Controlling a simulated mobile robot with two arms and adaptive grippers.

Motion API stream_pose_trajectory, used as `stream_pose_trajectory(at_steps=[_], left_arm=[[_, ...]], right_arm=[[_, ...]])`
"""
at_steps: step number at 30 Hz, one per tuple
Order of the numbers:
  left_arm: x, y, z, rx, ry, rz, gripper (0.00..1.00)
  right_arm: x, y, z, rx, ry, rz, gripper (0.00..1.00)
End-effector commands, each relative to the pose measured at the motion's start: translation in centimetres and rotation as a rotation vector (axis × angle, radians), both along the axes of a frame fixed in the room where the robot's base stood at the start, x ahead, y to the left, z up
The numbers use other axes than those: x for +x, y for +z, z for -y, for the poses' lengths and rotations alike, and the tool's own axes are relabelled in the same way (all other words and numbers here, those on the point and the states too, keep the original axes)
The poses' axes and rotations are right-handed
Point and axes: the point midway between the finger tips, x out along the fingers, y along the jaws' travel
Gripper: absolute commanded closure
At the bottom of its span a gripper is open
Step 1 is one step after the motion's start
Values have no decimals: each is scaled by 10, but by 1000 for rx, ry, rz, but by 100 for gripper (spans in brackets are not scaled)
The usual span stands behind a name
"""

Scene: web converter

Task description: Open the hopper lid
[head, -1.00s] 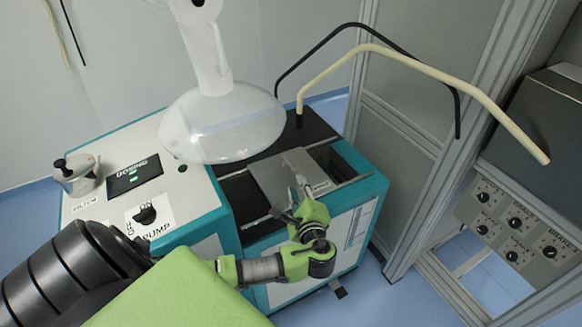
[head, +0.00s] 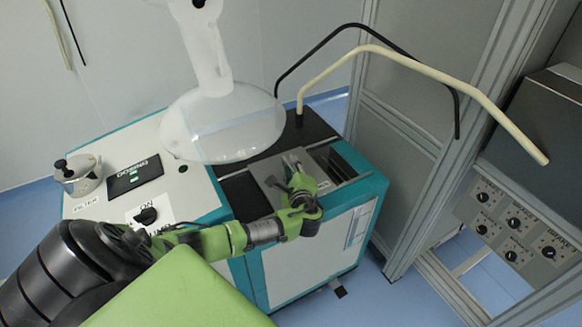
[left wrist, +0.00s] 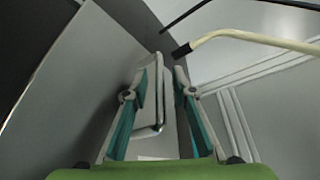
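The hopper lid (head: 266,172) is a grey panel on top of the teal-sided machine. Its right side is uncovered and shows a dark opening (head: 335,163). In the left wrist view the lid (left wrist: 75,85) fills the left side, with its pale handle (left wrist: 160,118) between the fingers. The exact contact is partly hidden by the left finger. My right gripper is not in view.
A clear dome (head: 222,125) hangs above the machine's back left. A cream bent bar (head: 425,68) and a black one arch to the right. A grey cabinet frame (head: 435,130) stands close on the right. The white top (head: 150,195) carries a knob and a display.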

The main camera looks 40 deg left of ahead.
Motion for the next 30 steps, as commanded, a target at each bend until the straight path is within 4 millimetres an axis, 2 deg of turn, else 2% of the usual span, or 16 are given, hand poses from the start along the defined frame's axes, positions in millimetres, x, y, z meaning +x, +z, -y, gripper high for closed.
stream_pose_trajectory(at_steps=[2,3,5,13,24,30], left_arm=[[0,0,0,0,0,0,75],[0,0,0,0,0,0,86],[0,0,0,1,0,-1,100],[-5,0,-2,1,0,-3,100],[-69,0,-28,0,3,-7,100],[-80,-1,-32,-1,1,-3,100]], right_arm=[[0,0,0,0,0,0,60],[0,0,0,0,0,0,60],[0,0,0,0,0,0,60],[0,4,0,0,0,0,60],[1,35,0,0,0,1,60],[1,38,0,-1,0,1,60]])
